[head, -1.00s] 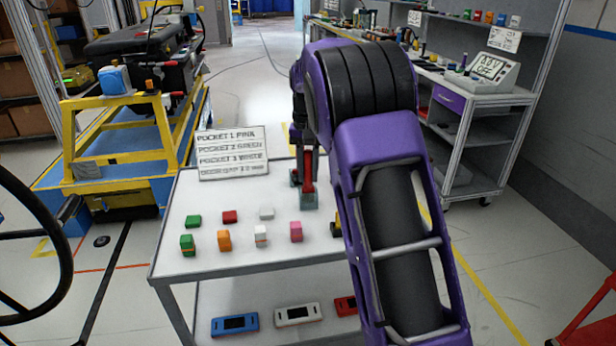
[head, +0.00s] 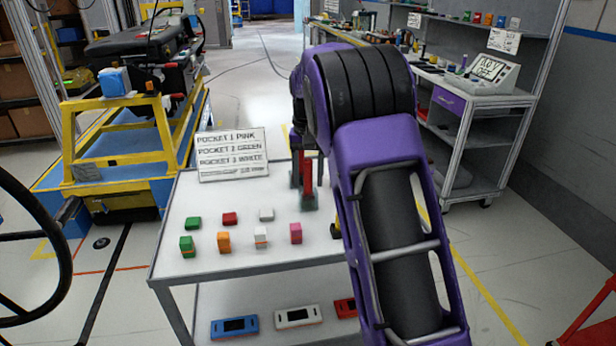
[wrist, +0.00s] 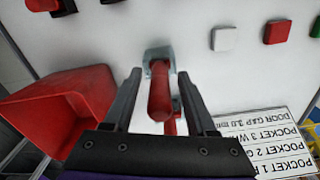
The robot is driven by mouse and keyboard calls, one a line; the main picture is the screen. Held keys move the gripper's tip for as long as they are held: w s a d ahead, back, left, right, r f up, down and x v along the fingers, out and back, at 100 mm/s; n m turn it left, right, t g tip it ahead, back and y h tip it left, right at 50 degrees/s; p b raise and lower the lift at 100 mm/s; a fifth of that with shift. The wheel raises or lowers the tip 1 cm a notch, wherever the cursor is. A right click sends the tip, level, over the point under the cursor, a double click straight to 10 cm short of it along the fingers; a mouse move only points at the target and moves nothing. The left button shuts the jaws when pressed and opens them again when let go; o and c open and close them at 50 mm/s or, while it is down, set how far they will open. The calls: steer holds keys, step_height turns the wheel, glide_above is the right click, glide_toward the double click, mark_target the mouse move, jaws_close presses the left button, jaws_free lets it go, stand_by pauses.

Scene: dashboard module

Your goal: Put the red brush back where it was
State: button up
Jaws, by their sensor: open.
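A red upright handle with a grey-green foot, which I take to be the red brush, stands near the back right of the white table (head: 185,265). In the head view its lower part (head: 307,193) shows below my gripper (head: 308,165). In the wrist view the red handle (wrist: 159,95) lies between the two dark fingers of my gripper (wrist: 160,88), with a gap on each side. The fingers are open. The foot (wrist: 157,54) touches the white surface. Another grey-green piece (head: 295,180) stands just left of it, partly hidden.
A red open bin (wrist: 50,112) lies left of the fingers in the wrist view. A sign with pocket colours (head: 232,156) stands at the table's back left. My arm hides the right side.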

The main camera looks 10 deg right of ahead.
step_height(320, 180, up, 12)
steer(key=shift+s+r+p, duration=0.1)
steer(key=shift+s+p, duration=0.05)
steer(key=shift+p, duration=1)
